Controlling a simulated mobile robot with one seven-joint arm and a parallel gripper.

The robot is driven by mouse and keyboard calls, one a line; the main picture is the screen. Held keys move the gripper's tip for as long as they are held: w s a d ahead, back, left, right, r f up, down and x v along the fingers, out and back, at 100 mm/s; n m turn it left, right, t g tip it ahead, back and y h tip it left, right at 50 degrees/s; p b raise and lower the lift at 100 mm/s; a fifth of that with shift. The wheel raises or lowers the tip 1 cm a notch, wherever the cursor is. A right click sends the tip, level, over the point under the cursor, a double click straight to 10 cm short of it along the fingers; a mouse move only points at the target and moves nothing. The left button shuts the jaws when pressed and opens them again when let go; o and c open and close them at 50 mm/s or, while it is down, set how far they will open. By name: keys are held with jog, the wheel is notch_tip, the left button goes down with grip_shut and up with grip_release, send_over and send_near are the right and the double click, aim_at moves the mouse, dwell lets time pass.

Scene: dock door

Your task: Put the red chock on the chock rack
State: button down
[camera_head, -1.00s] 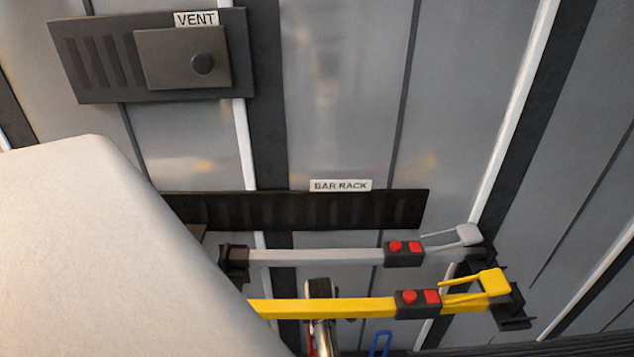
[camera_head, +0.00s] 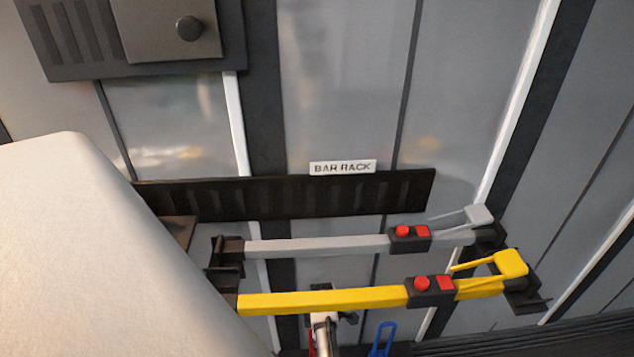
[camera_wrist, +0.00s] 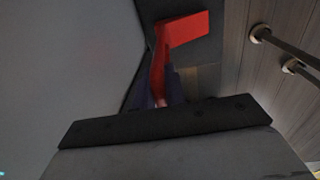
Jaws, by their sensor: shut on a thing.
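The red chock (camera_wrist: 182,32) shows in the wrist view as a flat red block with a narrow red strip running down from it. My gripper (camera_wrist: 161,88) is shut on the lower part of this strip, with dark fingers on either side. A dark panel lies behind the red block. In the head view my gripper is not clearly visible; a small red sliver (camera_head: 311,343) shows at the bottom edge, and I cannot tell what it belongs to. I cannot identify the chock rack in either view.
A blue loop (camera_head: 382,340) and a metal rod (camera_head: 324,336) stand below. My pale arm hides the lower left.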

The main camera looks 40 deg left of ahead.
jog(key=shift+a+f, duration=0.1)
jog(key=shift+a, duration=0.1)
jog(key=c, duration=1.5)
grip_release()
jog(key=shift+d, duration=0.1)
jog(key=shift+o, duration=0.2)
jog(key=shift+s+d+r+b, duration=0.15)
jog(key=shift+r+b, duration=0.15)
jog(key=shift+r, duration=1.55)
jog(key=shift+s+d+r+b, duration=0.1)
jog(key=shift+r+b, duration=0.15)
jog(key=shift+r, duration=1.6)
